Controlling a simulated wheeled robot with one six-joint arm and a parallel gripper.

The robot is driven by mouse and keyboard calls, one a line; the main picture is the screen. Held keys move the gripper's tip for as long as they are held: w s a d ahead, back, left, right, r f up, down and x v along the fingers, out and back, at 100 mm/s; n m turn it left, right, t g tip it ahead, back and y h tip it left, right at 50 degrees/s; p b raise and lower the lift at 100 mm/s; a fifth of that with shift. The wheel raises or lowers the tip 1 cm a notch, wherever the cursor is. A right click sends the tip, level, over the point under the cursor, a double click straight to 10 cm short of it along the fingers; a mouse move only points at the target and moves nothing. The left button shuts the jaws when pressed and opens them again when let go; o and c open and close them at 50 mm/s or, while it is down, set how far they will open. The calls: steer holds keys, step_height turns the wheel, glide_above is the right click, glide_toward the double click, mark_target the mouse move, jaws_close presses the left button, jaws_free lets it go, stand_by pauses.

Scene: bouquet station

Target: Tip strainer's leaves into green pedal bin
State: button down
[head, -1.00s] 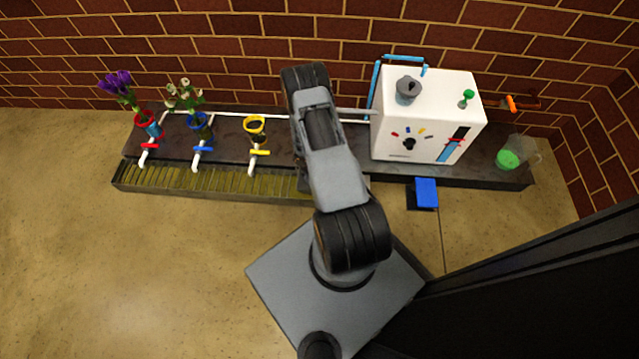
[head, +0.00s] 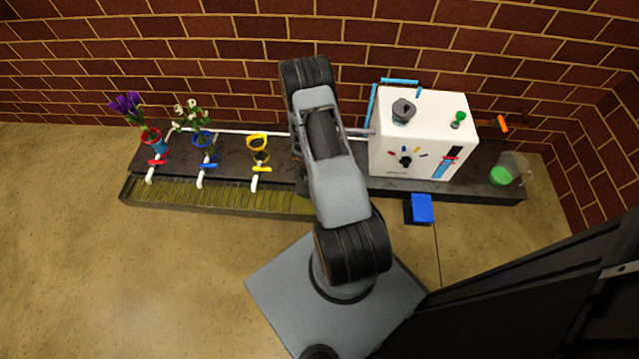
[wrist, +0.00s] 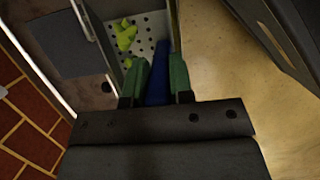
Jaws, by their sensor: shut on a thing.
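The strainer (wrist: 149,47) shows in the wrist view as a pale perforated tray with several yellow-green leaves (wrist: 124,35) in it. A blue handle (wrist: 157,86) runs from its near side. My gripper (wrist: 157,75) has green fingers shut on this blue handle. The leaves lie on the perforated floor, towards its left side. In the head view my own arm hides the gripper and the strainer. I cannot tell whether the strainer rests on something or hangs free. I see no green pedal bin in either view.
A dark bench (head: 345,183) along the brick wall bears a white machine (head: 421,130), flower vases (head: 203,140), an empty yellow-rimmed vase (head: 257,143) and a clear jug with green contents (head: 501,175). A blue pad (head: 422,208) is at its front. Floor at left is clear.

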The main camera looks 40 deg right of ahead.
steer(key=shift+r+p, duration=3.1)
steer(key=shift+r, duration=1.1)
